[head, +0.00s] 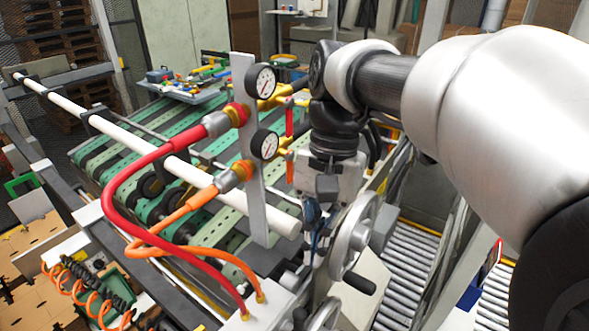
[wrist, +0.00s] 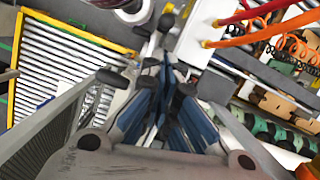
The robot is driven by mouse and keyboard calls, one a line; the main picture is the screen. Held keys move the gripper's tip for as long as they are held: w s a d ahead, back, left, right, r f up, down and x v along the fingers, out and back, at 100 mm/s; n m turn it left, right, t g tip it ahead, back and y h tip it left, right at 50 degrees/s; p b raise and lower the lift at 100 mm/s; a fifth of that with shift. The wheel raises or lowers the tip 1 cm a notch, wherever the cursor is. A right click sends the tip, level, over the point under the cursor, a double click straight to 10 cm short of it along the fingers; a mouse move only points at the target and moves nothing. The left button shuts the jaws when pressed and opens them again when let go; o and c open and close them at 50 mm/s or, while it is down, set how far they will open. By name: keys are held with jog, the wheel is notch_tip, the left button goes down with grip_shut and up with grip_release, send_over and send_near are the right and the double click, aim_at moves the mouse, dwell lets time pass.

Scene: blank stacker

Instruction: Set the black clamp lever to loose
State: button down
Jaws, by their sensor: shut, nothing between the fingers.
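My gripper (head: 313,240) points down beside the grey handwheel (head: 356,236), to its left in the head view. Its blue-padded fingers (wrist: 165,68) are closed together with nothing between them. In the wrist view a dark knob (wrist: 166,22) shows just beyond the fingertips; it may be the end of the black clamp lever. I cannot tell whether the fingers touch it. The lever is not clear in the head view, where the gripper and handwheel cover that spot, and its setting cannot be read.
The handwheel's black handle (head: 360,283) sticks out close to the gripper. A white box (head: 262,312) with red and orange hoses stands to the left. Two gauges (head: 262,80) on an upright plate are near my arm. A roller conveyor (head: 408,265) lies to the right.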

jog(key=x, duration=1)
jog(key=shift+w+a, duration=0.1)
dwell(0.3)
